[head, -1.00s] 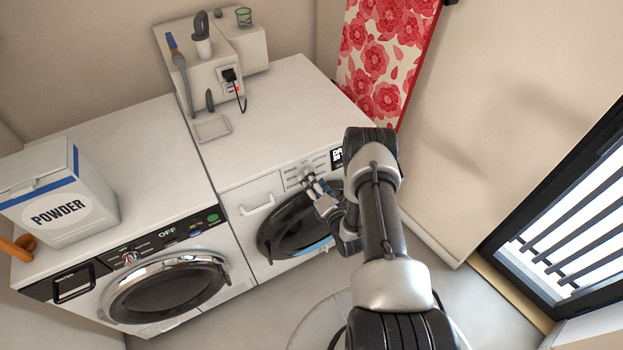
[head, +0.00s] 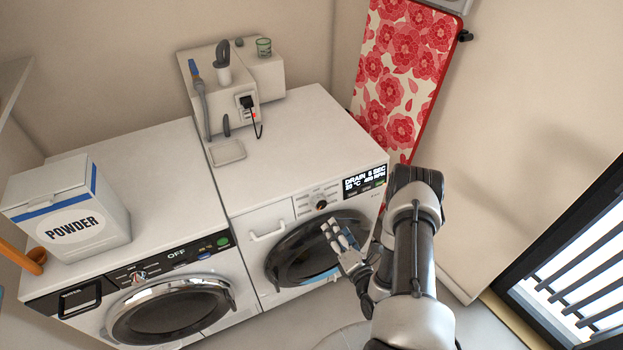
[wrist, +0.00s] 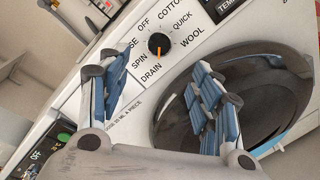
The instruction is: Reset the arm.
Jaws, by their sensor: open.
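My gripper (head: 341,243) is open and empty in front of the right washing machine (head: 284,207), a little below its control panel. In the wrist view, my gripper (wrist: 160,105) shows its two blue-padded fingers spread apart. The program dial (wrist: 159,44) is black and lies beyond the fingers, apart from them, with its orange mark toward DRAIN. In the head view the dial (head: 320,204) is clear of my gripper. The lit display (head: 364,181) reads DRAIN and other text. The round dark door (head: 300,255) is partly hidden by my gripper.
A left machine (head: 127,228) with an OFF panel stands beside it, with a POWDER box (head: 70,222) on top. A white box with a plug (head: 246,104) stands at the back. A floral ironing board (head: 398,75) leans at the right wall. A barred window (head: 585,270) is at the right.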

